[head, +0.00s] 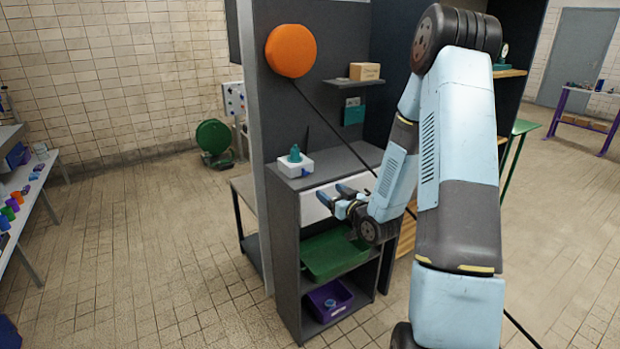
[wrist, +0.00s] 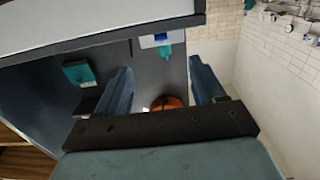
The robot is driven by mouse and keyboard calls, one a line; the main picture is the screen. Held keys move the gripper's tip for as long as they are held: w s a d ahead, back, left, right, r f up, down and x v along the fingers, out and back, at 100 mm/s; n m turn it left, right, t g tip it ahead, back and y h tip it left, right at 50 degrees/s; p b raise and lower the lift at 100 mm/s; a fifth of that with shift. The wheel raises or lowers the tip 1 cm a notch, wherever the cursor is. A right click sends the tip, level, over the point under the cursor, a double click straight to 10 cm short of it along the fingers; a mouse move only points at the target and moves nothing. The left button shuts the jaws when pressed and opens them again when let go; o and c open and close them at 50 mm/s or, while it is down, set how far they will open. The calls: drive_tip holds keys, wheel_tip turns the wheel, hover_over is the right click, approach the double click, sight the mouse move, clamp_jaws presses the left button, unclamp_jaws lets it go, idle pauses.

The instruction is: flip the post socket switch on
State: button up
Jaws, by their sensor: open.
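I cannot make out a post socket switch for certain. A small grey socket-like plate (head: 352,102) is on the dark back panel, above a teal box (head: 354,115); its switch is too small to read. A pale panel with small fittings (head: 233,98) stands farther back at the left; its details are unclear too. My gripper (head: 333,192) is open and empty, in front of the white drawer front of the grey cabinet. In the wrist view my gripper (wrist: 160,66) shows two blue fingers spread apart with nothing between them.
An orange disc (head: 290,51) is on the panel above. A green tray (head: 335,253) and a purple bin (head: 328,300) sit on lower shelves. A dark thin rod crosses behind my arm.

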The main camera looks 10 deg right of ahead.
sight(307, 175)
drive_tip(key=shift+f, duration=0.2)
drive_tip(key=x, duration=1.3)
drive_tip(key=shift+w+a+r, duration=0.1)
drive_tip(key=shift+w+r, duration=0.15)
drive_tip(key=shift+w, duration=0.05)
drive_tip(key=shift+c, duration=0.2)
